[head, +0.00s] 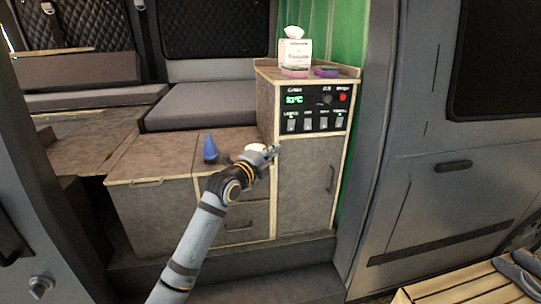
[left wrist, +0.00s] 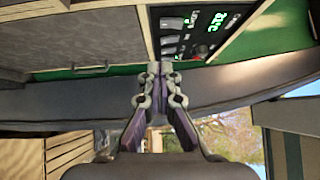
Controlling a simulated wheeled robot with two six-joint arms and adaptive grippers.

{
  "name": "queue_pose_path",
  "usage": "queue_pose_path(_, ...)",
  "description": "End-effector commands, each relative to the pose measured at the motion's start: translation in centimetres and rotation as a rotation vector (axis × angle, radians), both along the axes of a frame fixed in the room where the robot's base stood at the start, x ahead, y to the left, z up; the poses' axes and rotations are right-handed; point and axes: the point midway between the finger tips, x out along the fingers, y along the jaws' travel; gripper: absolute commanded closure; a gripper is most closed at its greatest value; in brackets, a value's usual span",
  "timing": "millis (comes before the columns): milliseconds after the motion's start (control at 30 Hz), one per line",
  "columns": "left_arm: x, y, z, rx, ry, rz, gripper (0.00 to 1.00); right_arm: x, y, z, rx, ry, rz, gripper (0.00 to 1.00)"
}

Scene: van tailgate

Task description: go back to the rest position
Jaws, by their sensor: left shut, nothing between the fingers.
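My left gripper (head: 273,150) is in front of the wooden cabinet, just below and left of the control panel (head: 308,112). Its arm reaches up from the bottom of the head view. In the left wrist view the fingers (left wrist: 158,70) are together and hold nothing. The panel also shows in that view (left wrist: 183,32), beyond the fingertips, with green digits, a red button and several switches. I cannot tell from these views whether the gripper touches the cabinet front. My right gripper is not in view.
A tissue box (head: 295,52) and a purple item (head: 326,72) stand on the cabinet. A blue cone-shaped object (head: 210,148) and a white round item (head: 256,148) are on the lower counter (head: 150,155). Slippers (head: 518,276) lie on a slatted bench (head: 470,288) at lower right.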

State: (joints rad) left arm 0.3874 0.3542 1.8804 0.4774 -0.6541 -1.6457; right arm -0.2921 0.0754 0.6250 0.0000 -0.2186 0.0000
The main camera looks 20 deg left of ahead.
Motion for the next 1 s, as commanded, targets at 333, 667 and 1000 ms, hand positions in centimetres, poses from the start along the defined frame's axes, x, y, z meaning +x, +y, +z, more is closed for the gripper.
queue_pose_path(333,-0.9,0.1,0.0,-0.001,0.000,-0.002,1.00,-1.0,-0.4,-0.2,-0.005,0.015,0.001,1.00)
queue_pose_path(667,-0.6,0.3,-1.0,-0.018,0.018,0.004,1.00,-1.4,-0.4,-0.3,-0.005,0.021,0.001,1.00)
queue_pose_path(1000,-0.2,5.2,-25.7,-0.431,0.423,0.220,1.00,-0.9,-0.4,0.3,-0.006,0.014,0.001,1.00)
